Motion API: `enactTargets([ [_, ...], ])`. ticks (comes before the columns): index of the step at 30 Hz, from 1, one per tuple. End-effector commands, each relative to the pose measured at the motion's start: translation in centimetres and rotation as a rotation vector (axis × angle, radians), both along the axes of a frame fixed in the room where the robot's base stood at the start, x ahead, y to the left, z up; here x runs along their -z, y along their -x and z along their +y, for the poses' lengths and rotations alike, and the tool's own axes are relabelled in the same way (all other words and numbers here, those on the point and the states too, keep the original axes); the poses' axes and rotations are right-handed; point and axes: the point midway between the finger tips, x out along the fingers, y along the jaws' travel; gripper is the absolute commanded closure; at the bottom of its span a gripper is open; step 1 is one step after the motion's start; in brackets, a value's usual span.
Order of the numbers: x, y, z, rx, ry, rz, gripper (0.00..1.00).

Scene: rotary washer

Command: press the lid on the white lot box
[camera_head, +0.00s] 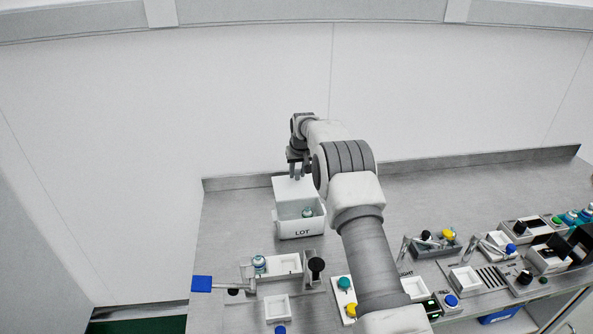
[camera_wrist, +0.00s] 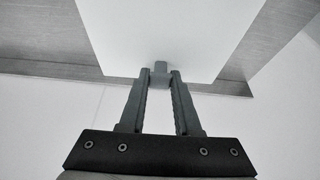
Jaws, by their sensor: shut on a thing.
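The white lot box (camera_head: 299,229), marked LOT, stands at the back left of the bench. A small teal-capped bottle (camera_head: 308,212) is inside it. The white lid (camera_head: 287,187) is raised at the back of the box, so the box is open. My gripper (camera_head: 299,172) is at the lid's upper edge. In the wrist view my gripper (camera_wrist: 160,75) is shut on a small grey tab (camera_wrist: 160,68) at the edge of the white lid (camera_wrist: 165,30). My arm hides what is right of the lid in the head view.
A fixture with a white tray (camera_head: 284,265), a blue paddle (camera_head: 202,284) and a black knob (camera_head: 316,265) stands in front of the box. Several stations with coloured knobs and bottles fill the right. The bench left of the box is clear. A wall rises behind.

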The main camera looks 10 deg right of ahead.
Motion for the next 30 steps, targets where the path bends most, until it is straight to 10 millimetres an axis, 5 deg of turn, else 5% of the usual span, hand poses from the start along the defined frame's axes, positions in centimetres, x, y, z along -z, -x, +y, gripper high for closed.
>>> enactTargets([
  [18, 6.0, 0.0, 0.0, 0.000, 0.000, 0.000, 1.00],
  [30, 7.0, 0.0, 0.0, 0.000, 0.000, 0.000, 1.00],
])
